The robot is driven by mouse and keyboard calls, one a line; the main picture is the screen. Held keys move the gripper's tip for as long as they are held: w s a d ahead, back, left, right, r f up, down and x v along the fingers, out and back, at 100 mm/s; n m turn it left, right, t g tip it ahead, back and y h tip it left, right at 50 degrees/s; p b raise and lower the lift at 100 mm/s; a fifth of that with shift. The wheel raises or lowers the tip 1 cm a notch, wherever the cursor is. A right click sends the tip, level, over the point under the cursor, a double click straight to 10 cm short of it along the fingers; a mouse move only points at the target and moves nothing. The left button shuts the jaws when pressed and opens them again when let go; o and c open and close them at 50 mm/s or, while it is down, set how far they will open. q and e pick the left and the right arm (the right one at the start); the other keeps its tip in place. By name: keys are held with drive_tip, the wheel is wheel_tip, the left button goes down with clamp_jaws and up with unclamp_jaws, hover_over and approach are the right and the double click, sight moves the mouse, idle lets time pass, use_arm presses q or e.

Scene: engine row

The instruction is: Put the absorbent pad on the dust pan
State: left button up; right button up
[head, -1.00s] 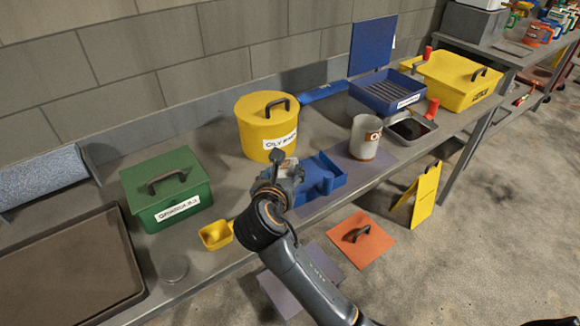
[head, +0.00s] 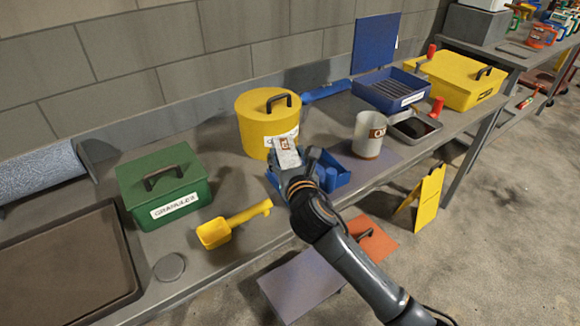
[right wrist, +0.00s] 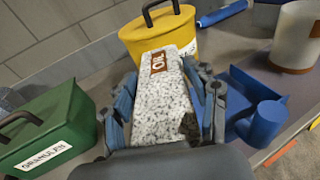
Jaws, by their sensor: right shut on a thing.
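The absorbent pad (head: 287,156) is a pale, speckled block with a brown-lettered label. It shows large in the right wrist view (right wrist: 160,98), with a dark patch near its lower right corner. My right gripper (head: 290,165) is shut on it, with fingers on both sides of the pad. The blue dust pan (head: 333,173) is on the bench under and right of the gripper, partly hidden by it. In the right wrist view the dust pan (right wrist: 262,122) lies right of the fingers, apart from the pad. My left gripper is not in view.
A yellow lidded bin (head: 262,122) stands just behind the gripper. A green granules box (head: 160,185) and a yellow scoop (head: 216,233) are to the left. A white mug-like container (head: 367,135) stands right of the dust pan. The bench's front edge is close.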

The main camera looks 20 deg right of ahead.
drive_tip(key=w+d+f+b, duration=0.1)
drive_tip(key=w+f, duration=0.4)
drive_tip(key=shift+f, duration=0.3)
drive_tip(key=shift+w+d+f+b, duration=0.1)
drive_tip(key=shift+w+f+b, duration=0.1)
drive_tip(key=shift+f, duration=0.75)
drive_tip(key=shift+w+d+f+b, duration=0.1)
drive_tip(key=shift+f+b, duration=0.1)
drive_tip(key=shift+f, duration=0.7)
drive_tip(key=shift+f, duration=0.1)
drive_tip(key=o, duration=1.2)
drive_tip(key=s, duration=0.4)
drive_tip(key=s+r, duration=0.1)
drive_tip(key=s, duration=0.7)
drive_tip(key=shift+a+r, duration=0.3)
